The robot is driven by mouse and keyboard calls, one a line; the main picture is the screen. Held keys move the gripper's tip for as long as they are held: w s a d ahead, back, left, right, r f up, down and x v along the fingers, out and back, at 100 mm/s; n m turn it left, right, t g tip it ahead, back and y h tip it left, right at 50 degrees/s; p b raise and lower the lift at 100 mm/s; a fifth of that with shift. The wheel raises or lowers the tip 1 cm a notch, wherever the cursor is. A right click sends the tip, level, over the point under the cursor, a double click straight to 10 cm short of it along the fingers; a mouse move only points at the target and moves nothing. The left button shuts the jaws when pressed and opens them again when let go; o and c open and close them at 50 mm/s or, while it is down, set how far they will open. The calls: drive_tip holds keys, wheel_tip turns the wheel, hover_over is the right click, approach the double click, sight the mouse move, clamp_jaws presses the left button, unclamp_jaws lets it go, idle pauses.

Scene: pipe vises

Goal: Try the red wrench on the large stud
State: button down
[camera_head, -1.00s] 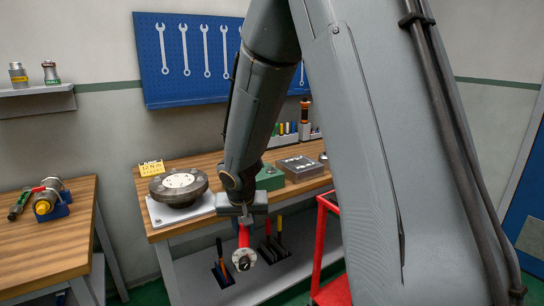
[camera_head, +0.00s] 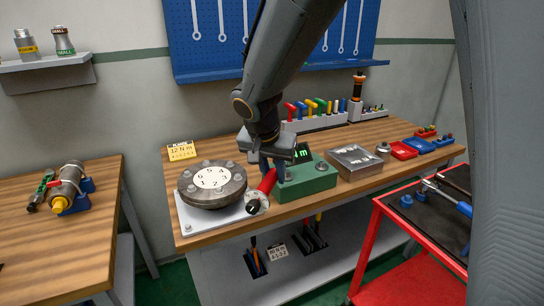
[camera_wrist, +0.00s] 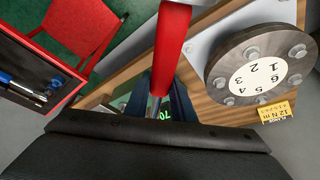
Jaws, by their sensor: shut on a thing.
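My gripper (camera_head: 277,168) is shut on the red wrench (camera_head: 268,182). The wrench slants down to the left, with its round dark-and-silver head (camera_head: 256,204) low, near the bench's front edge. In the wrist view the red handle (camera_wrist: 173,45) runs up from between my fingers (camera_wrist: 160,105), and its head is out of frame. A round dark flange (camera_head: 212,184) with a numbered white dial and several studs around its rim stands on a light plate left of the wrench. I cannot tell which stud is the large one. A green box (camera_head: 305,180) with a lit display is right behind my gripper.
A grey metal box (camera_head: 354,161), a small round part (camera_head: 383,151) and red and blue trays stand to the right on the wooden bench (camera_head: 300,208). A yellow card (camera_head: 182,151) stands behind the flange. A red cart (camera_head: 420,235) with tools is at front right.

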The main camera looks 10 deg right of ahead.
drive_tip(key=shift+w+a+r, duration=0.25)
drive_tip(key=shift+a+r, duration=0.2)
drive_tip(key=shift+a, duration=0.1)
drive_tip(key=shift+d, duration=0.1)
drive_tip(key=shift+d, duration=0.15)
drive_tip(key=shift+f+b, duration=0.1)
drive_tip(key=shift+b, duration=0.3)
drive_tip(key=shift+s+f+b, duration=0.1)
drive_tip(key=shift+f+b, duration=1.2)
drive_tip(key=shift+f, duration=0.1)
drive_tip(key=shift+f+b, duration=1.8)
drive_tip(key=shift+b, duration=0.2)
idle(1.6)
drive_tip(key=shift+w+a+m+h+b, duration=0.3)
drive_tip(key=shift+w+a+m+b, duration=0.15)
drive_tip(key=shift+a+m+b, duration=0.4)
idle(0.9)
